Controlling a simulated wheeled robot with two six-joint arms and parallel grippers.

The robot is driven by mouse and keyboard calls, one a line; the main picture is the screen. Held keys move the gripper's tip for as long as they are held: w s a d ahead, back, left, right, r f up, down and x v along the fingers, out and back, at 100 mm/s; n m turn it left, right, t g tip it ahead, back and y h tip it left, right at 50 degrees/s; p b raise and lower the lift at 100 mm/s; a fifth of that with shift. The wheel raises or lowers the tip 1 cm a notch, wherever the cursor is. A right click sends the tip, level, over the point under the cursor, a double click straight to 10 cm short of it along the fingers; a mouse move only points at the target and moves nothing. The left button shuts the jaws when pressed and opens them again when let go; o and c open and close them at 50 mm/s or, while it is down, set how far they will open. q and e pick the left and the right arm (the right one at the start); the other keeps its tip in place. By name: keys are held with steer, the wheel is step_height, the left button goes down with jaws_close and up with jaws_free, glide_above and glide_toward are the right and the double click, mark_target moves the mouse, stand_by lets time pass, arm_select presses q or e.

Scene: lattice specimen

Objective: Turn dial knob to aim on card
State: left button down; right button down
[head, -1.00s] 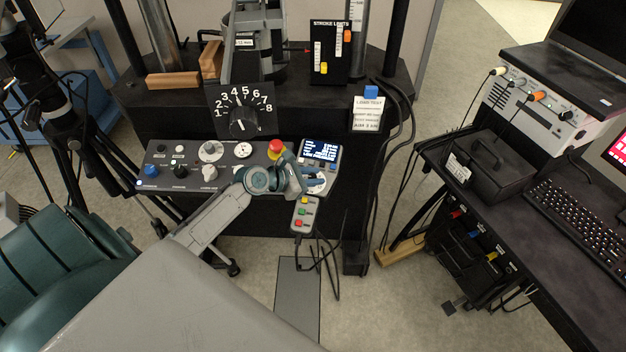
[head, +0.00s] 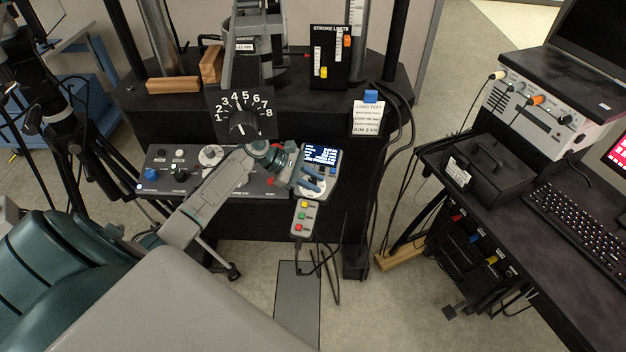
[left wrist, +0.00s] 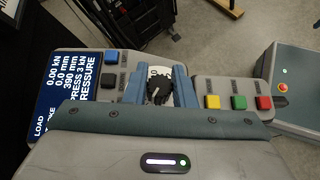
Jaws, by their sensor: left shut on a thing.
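A black dial knob (left wrist: 157,90) sits on a white dial face on the control box (head: 326,150). My left gripper (head: 313,187) comes down over it, and in the left wrist view its two blue fingers (left wrist: 158,86) close on the knob from both sides. In the head view the fingers mostly hide the knob. The box's blue screen (left wrist: 74,78) reads 0.00 kN and PRESS 3 kN. A white card (head: 367,118) headed LOAD TEST hangs to the right, with AIM 3 kN at its bottom. My right gripper is not in view.
A large black dial (head: 241,114) numbered 1 to 8 stands behind. A button pendant (head: 304,218) with yellow, green and red buttons sits just below the box. The grey control panel (head: 155,183) lies left, partly under my arm. Black cables hang at the right.

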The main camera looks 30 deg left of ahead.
arm_select(q)
steer(key=shift+f, duration=0.1)
stand_by(0.4)
steer(key=c, duration=1.3)
jaws_free()
steer(key=shift+c, duration=0.2)
steer(key=shift+o, duration=0.7)
steer(key=b+v, duration=0.2)
steer(key=v, duration=0.8)
steer(key=shift+a+r, duration=0.25)
steer(key=shift+s, duration=0.15)
